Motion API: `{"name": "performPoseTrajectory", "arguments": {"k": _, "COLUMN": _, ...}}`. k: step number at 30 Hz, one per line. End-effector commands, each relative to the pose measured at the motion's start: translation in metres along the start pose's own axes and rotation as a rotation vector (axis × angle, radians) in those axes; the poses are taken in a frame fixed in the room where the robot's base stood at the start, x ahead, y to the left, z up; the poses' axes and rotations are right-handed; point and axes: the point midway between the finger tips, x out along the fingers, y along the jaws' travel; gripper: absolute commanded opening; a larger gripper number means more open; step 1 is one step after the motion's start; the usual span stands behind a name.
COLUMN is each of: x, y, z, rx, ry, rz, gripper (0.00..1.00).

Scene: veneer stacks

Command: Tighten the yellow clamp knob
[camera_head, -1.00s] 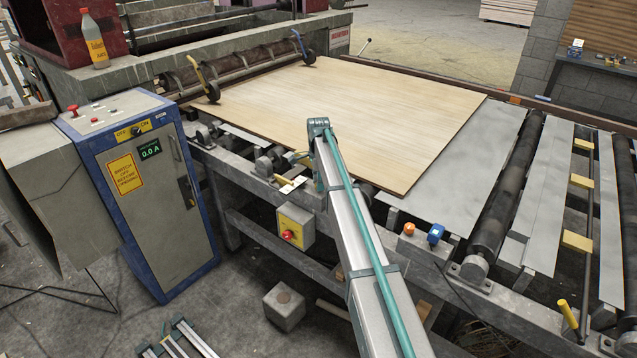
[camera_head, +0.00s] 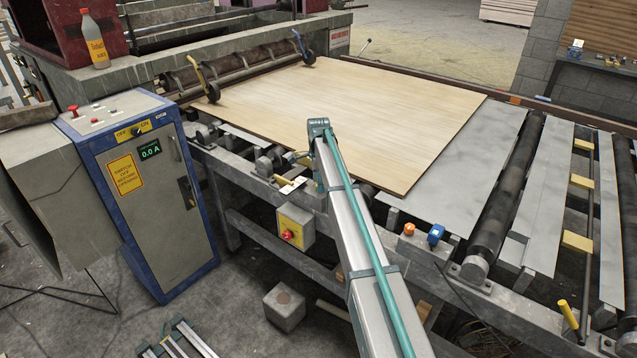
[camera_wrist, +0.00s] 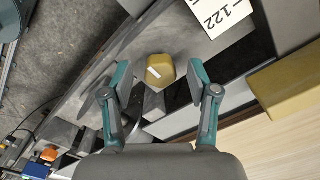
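The yellow clamp knob (camera_wrist: 160,72) shows in the wrist view, a rounded block with a short white mark on its face. It sits on a grey metal bar of the machine frame. My gripper (camera_wrist: 153,80) is open, with one teal-and-grey finger on each side of the knob. Gaps show between the fingers and the knob, and I see no contact. In the head view my arm reaches to the table's near edge, and its end hides the knob and most of the gripper.
A white card marked 122 (camera_wrist: 218,14) lies beside the knob. A larger yellow block (camera_wrist: 287,84) is to the right. A veneer sheet (camera_head: 350,115) covers the table beyond my arm. An orange button (camera_head: 409,229) and a blue knob (camera_head: 435,234) stand on the frame.

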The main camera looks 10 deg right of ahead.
Motion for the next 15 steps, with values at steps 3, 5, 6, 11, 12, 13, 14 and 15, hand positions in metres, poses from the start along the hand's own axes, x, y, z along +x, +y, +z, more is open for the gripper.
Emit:
{"name": "performPoseTrajectory", "arguments": {"k": 3, "x": 0.0, "y": 0.0, "z": 0.0, "rx": 0.0, "ry": 0.0, "rz": 0.0, "gripper": 0.6}}
{"name": "performPoseTrajectory", "arguments": {"k": 5, "x": 0.0, "y": 0.0, "z": 0.0, "rx": -0.001, "ry": 0.0, "rz": 0.0, "gripper": 0.6}}
{"name": "performPoseTrajectory", "arguments": {"k": 6, "x": -0.001, "y": 0.0, "z": 0.0, "rx": -0.001, "ry": 0.0, "rz": -0.001, "gripper": 0.6}}
{"name": "performPoseTrajectory", "arguments": {"k": 11, "x": -0.012, "y": -0.001, "z": 0.0, "rx": -0.001, "ry": 0.0, "rz": -0.002, "gripper": 0.6}}
{"name": "performPoseTrajectory", "arguments": {"k": 12, "x": -0.018, "y": -0.001, "z": 0.0, "rx": -0.001, "ry": 0.0, "rz": -0.003, "gripper": 0.6}}
{"name": "performPoseTrajectory", "arguments": {"k": 13, "x": -0.022, "y": -0.001, "z": 0.0, "rx": -0.001, "ry": 0.0, "rz": -0.003, "gripper": 0.6}}
{"name": "performPoseTrajectory", "arguments": {"k": 14, "x": -0.027, "y": -0.001, "z": 0.0, "rx": -0.001, "ry": 0.0, "rz": -0.002, "gripper": 0.6}}
{"name": "performPoseTrajectory", "arguments": {"k": 15, "x": -0.034, "y": -0.001, "z": 0.0, "rx": -0.001, "ry": 0.0, "rz": -0.002, "gripper": 0.6}}
